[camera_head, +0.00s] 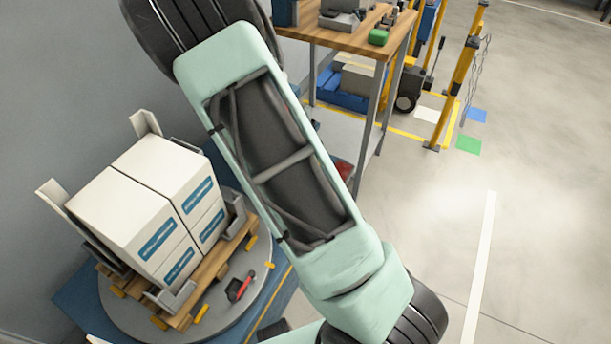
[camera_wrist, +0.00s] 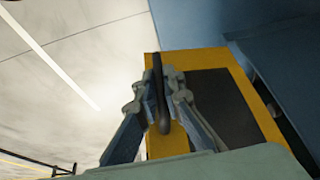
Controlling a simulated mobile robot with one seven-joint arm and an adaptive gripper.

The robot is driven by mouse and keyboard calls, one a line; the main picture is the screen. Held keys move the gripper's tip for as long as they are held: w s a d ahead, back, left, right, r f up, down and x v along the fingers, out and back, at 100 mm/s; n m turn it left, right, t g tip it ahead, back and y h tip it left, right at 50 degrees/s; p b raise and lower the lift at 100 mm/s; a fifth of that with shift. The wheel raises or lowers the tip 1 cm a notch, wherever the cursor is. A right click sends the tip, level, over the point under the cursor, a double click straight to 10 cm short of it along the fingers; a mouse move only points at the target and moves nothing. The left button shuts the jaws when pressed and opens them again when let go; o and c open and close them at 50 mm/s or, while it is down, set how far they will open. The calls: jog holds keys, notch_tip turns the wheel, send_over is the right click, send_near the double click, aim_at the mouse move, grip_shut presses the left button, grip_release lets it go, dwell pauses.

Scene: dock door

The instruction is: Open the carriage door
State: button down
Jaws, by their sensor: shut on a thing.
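In the wrist view, a dark upright handle bar (camera_wrist: 160,100) stands in front of a yellow-framed door (camera_wrist: 205,58) with a dark inner panel. I take this to be the carriage door. My gripper (camera_wrist: 158,88) is shut on the handle, with one grey-blue finger on each side of the bar. The fingers and handle hide part of the frame's left side. In the head view, my pale green arm crosses the middle, and neither my gripper nor the handle can be made out there.
A blue surface (camera_wrist: 280,60) borders the door in the wrist view. In the head view, stacked white boxes (camera_head: 160,215) stand on a wooden pallet at left. A wood-topped workbench (camera_head: 345,38) and yellow posts (camera_head: 455,95) stand at the back. Floor at right is clear.

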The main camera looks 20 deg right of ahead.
jog(key=shift+w, duration=0.1)
jog(key=c, duration=2)
grip_release()
jog(key=shift+c, duration=0.2)
jog(key=v, duration=1.2)
jog(key=shift+a, duration=0.1)
